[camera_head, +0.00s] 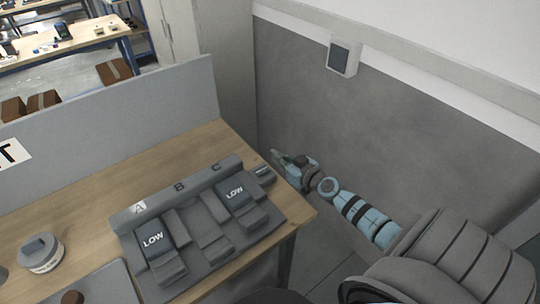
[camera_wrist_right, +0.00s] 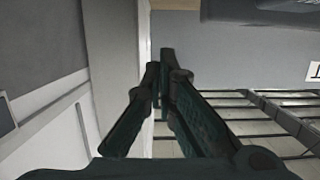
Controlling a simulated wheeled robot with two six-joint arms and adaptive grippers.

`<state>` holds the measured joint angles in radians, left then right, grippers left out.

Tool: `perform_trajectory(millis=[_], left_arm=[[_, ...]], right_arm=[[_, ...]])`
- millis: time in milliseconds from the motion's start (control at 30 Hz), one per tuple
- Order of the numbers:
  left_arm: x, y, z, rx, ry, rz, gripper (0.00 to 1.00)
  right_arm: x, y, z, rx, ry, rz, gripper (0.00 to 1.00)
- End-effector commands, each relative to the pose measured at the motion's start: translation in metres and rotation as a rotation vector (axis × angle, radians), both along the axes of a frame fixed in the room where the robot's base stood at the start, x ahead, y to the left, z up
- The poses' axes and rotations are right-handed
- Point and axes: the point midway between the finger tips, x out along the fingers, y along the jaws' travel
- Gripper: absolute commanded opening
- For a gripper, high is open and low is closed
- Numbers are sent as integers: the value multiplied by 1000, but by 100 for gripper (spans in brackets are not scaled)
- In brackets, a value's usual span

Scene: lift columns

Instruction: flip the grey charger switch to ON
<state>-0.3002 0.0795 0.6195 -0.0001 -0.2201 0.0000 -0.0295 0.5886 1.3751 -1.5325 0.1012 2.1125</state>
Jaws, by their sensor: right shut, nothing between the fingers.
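The grey charger (camera_head: 215,235) lies on the wooden table, with bays marked A, B and C. Blocks marked LOW sit in bay A (camera_head: 152,241) and bay C (camera_head: 236,192); the middle bay B shows no LOW block. A small dark part with a pale band (camera_head: 263,174) sits at the charger's right end; it may be the switch, but its position is too small to read. My right gripper (camera_head: 276,155) is shut and empty, just beyond that end, apart from it. Its closed fingers (camera_wrist_right: 160,72) also show in the right wrist view. My left gripper is out of view.
A grey partition (camera_head: 120,115) stands along the table's back edge. A round pot (camera_head: 41,253) stands at the left. A grey wall (camera_head: 400,120) with a small box (camera_head: 343,58) is at the right. Free space lies between table and wall.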

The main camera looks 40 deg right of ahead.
Motion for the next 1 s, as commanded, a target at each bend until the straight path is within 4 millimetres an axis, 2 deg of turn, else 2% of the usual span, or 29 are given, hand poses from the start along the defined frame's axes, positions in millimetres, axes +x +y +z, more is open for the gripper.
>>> perform_trajectory(millis=[33,200,300,400,867,1000], left_arm=[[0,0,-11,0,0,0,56],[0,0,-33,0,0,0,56],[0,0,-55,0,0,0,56],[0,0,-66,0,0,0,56],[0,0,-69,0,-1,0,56],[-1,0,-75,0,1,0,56]], right_arm=[[11,0,-8,1,-4,-1,0],[47,-1,-19,2,-3,-1,0],[44,-1,-42,0,1,-1,0],[44,-1,-52,-1,0,-1,0],[44,-1,-53,1,0,0,0],[54,10,-60,44,4,18,0]])
